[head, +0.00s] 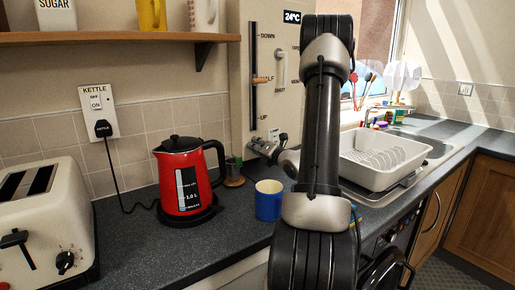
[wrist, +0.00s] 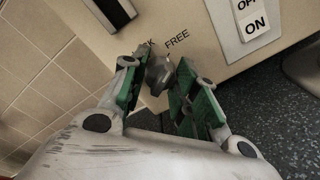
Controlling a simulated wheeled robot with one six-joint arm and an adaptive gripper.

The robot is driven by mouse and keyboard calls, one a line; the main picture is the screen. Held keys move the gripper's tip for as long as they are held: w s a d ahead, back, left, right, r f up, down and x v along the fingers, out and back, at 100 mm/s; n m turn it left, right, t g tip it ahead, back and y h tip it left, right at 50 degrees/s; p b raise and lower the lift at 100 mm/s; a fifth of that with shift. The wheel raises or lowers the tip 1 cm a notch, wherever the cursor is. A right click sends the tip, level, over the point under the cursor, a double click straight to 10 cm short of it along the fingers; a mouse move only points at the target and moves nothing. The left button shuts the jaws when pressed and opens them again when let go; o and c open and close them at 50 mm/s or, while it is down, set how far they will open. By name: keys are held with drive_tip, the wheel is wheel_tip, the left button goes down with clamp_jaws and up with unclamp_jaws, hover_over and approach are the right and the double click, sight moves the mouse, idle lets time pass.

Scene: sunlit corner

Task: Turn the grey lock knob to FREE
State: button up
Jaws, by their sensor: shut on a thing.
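The grey lock knob (wrist: 158,74) sticks out of the pale panel in the wrist view, between my green-padded fingers. My gripper (wrist: 155,92) is shut on it. The word FREE (wrist: 177,38) is printed just above the knob, to its right. To the left, only the last letter of another label shows past my finger. I cannot tell which label the knob points to. In the head view my gripper (head: 265,146) is at the low part of the wall panel (head: 264,104), and it hides the knob there.
A red kettle (head: 183,180) and a blue mug (head: 268,200) stand on the counter (head: 200,245) near my gripper. The panel's slider (head: 262,80) is above it. An ON/OFF switch (wrist: 252,22) is right of the knob in the wrist view. A dish rack (head: 375,170) stands right of my arm.

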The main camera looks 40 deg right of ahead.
drive_tip(key=o, duration=1)
drive_tip(key=shift+d, duration=0.1)
drive_tip(key=shift+s, duration=0.1)
drive_tip(key=s, duration=0.8)
drive_tip(key=s+a, duration=0.1)
drive_tip(key=s, duration=0.2)
drive_tip(key=shift+s+a+r, duration=0.1)
drive_tip(key=shift+s+r, duration=0.25)
drive_tip(key=shift+s, duration=0.05)
